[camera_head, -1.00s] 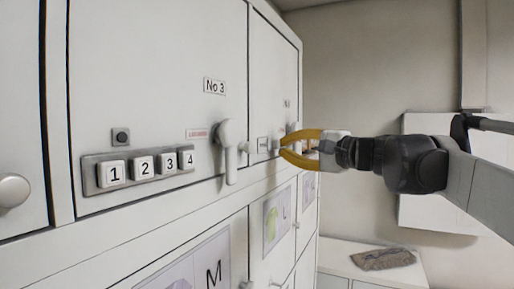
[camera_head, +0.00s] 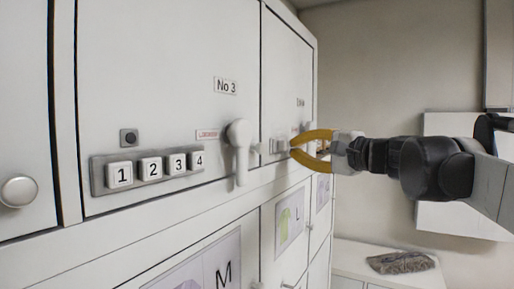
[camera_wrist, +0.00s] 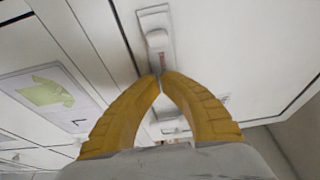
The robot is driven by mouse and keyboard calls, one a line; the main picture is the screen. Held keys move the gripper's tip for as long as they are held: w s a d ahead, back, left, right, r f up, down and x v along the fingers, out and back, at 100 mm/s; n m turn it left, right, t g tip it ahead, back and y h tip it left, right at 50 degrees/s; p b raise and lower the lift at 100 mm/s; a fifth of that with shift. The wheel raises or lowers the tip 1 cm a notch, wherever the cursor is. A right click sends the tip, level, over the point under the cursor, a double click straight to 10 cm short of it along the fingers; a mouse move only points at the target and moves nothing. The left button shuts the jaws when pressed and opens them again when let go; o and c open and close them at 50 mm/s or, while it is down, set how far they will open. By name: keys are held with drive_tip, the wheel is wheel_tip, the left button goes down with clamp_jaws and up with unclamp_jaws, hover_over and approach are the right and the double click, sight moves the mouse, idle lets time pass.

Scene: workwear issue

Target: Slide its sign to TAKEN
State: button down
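My gripper (camera_head: 292,147) has two curved yellow fingers and reaches from the right to the front of the far locker door. Its tips also show in the wrist view (camera_wrist: 161,77), close together with a narrow gap. Whether something thin is between them is unclear. A small grey sign slider (camera_head: 279,146) on that door is just left of the tips in the head view. In the wrist view a pale plate with a rounded white knob (camera_wrist: 157,39) lies beyond the tips, with a small red-marked strip (camera_wrist: 162,60) between. The sign's wording is not readable.
The No 3 door (camera_head: 226,86) bears a white lever handle (camera_head: 238,150) and a keypad (camera_head: 150,167) numbered 1 to 4. Lower doors carry garment pictures marked M and L (camera_head: 290,222). A low white counter (camera_head: 350,262) at the right holds a grey-brown packet (camera_head: 400,262).

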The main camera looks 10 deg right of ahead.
drive_tip(key=b+v, duration=0.2)
drive_tip(key=v, duration=0.8)
drive_tip(key=s+a+f+n+g+h+b, duration=0.1)
drive_tip(key=s+a+f+n+g+b, duration=0.15)
drive_tip(key=f+b, duration=0.75)
drive_tip(key=s+a+f+n+g+h+b, duration=0.1)
drive_tip(key=s+a+f+g+h+b, duration=0.15)
drive_tip(key=f, duration=1.65)
drive_tip(key=s+a+f+n+g+h+b, duration=0.15)
drive_tip(key=s+a+f+b, duration=0.35)
drive_tip(key=f, duration=0.9)
drive_tip(key=s+d+f+n+h+b, duration=0.1)
drive_tip(key=f+b, duration=0.4)
drive_tip(key=f, duration=0.7)
drive_tip(key=s+d+f+n+h+b, duration=0.2)
drive_tip(key=s+f+b, duration=0.3)
drive_tip(key=f, duration=0.6)
drive_tip(key=s+d+f+n+g+h+b, duration=0.1)
drive_tip(key=f+b, duration=0.5)
drive_tip(key=f, duration=0.6)
drive_tip(key=s+d+n+h, duration=0.1)
drive_tip(key=s+d+n, duration=0.1)
drive_tip(key=shift+s+d+f+b, duration=0.25)
drive_tip(key=shift+d+f+b, duration=0.1)
drive_tip(key=shift+d, duration=0.05)
